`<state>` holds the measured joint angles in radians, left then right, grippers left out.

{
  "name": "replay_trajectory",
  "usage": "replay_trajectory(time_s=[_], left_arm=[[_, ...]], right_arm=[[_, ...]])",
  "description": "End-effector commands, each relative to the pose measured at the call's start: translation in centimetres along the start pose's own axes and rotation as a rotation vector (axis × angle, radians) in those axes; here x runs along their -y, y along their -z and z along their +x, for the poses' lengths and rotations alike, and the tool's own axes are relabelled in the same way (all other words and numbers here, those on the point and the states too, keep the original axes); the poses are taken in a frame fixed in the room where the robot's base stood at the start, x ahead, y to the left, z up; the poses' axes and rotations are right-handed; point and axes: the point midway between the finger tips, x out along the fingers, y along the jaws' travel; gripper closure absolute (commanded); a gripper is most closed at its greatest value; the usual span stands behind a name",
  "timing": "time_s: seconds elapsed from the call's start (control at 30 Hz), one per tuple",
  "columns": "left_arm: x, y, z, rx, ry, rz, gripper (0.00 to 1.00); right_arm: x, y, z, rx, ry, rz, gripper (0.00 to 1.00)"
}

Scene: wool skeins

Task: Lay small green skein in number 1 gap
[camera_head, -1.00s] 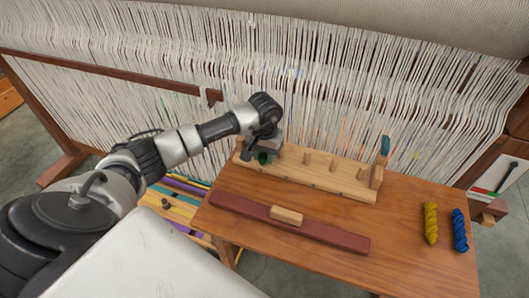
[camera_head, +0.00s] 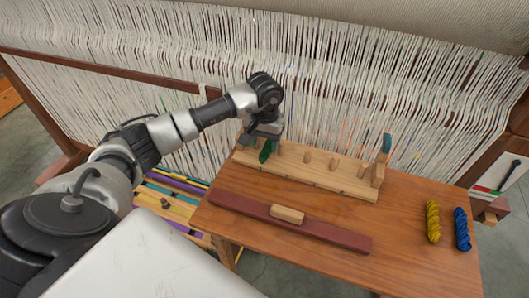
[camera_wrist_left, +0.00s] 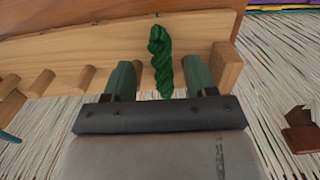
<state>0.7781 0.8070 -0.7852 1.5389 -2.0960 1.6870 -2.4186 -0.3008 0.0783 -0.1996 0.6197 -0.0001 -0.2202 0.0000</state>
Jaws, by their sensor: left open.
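The small green skein (camera_head: 266,152) lies across the wooden peg rack (camera_head: 330,180), near the rack's left end. In the left wrist view the green skein (camera_wrist_left: 161,60) sits between the end post (camera_wrist_left: 227,66) and a neighbouring peg. My left gripper (camera_head: 262,136) is just above the skein. In the left wrist view its two fingers (camera_wrist_left: 160,82) are apart, one on either side of the skein, with space between them and the yarn. Gap numbers cannot be read. My right gripper is not in view.
A yellow skein (camera_head: 432,222) and a blue skein (camera_head: 461,230) lie on the table's right. A dark red bar (camera_head: 330,235) with a small wood block (camera_head: 287,214) lies in front of the rack. Loom threads (camera_head: 330,100) hang close behind. A teal-topped post (camera_head: 387,143) stands at the rack's right end.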

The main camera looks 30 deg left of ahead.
Motion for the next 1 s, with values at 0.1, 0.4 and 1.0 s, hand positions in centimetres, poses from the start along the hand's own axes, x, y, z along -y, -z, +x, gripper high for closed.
replay_trajectory(time_s=[0.1,0.4,1.0], left_arm=[[0.0,0.1,-2.5,-0.006,0.000,0.001,0.44],[0.0,0.0,-6.9,0.000,0.000,-0.001,0.44],[0.0,0.0,-7.5,0.001,0.000,-0.001,0.44]], right_arm=[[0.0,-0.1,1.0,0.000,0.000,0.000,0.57],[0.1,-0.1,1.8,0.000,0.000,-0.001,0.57],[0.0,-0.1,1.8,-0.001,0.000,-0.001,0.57]])
